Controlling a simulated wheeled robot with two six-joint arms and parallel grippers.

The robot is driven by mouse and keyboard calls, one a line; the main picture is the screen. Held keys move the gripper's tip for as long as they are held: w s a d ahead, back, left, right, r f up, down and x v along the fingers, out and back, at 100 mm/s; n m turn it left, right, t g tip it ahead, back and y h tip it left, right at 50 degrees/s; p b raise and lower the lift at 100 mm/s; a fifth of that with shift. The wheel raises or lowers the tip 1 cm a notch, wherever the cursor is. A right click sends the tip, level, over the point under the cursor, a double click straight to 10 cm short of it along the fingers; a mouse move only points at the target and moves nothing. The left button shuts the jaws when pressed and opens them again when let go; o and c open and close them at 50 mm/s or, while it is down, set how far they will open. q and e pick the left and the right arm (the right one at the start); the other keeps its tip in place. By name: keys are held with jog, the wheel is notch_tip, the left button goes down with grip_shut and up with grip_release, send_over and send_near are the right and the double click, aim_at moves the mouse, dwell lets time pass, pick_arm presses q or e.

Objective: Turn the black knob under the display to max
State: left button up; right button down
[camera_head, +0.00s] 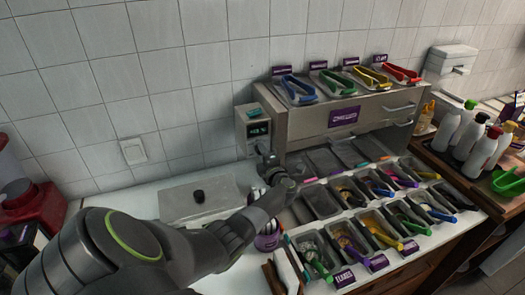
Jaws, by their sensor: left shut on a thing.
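The display (258,129) is lit on a small grey box fixed to the left side of the steel topping unit. My left arm reaches in from the lower left, and my left gripper (265,155) is right below the display, against the front of the box. The gripper is shut on the black knob, which its fingers hide almost wholly, so I cannot read the knob's setting. My right gripper is not in view.
A flat grey lid with a black handle (198,196) lies on the white counter to the left. Topping trays with coloured tongs (345,192) fill the right side. A purple cup (267,241) stands close to my left forearm. Bottles (470,137) stand far right.

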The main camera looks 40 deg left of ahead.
pick_arm(q)
jog(key=shift+f+m+p, duration=0.15)
jog(key=shift+m+p, duration=0.25)
jog(key=shift+m, duration=8.5)
jog(key=shift+s, duration=0.1)
jog(key=o, duration=1)
jog(key=shift+c, duration=0.2)
jog(key=shift+d, duration=0.1)
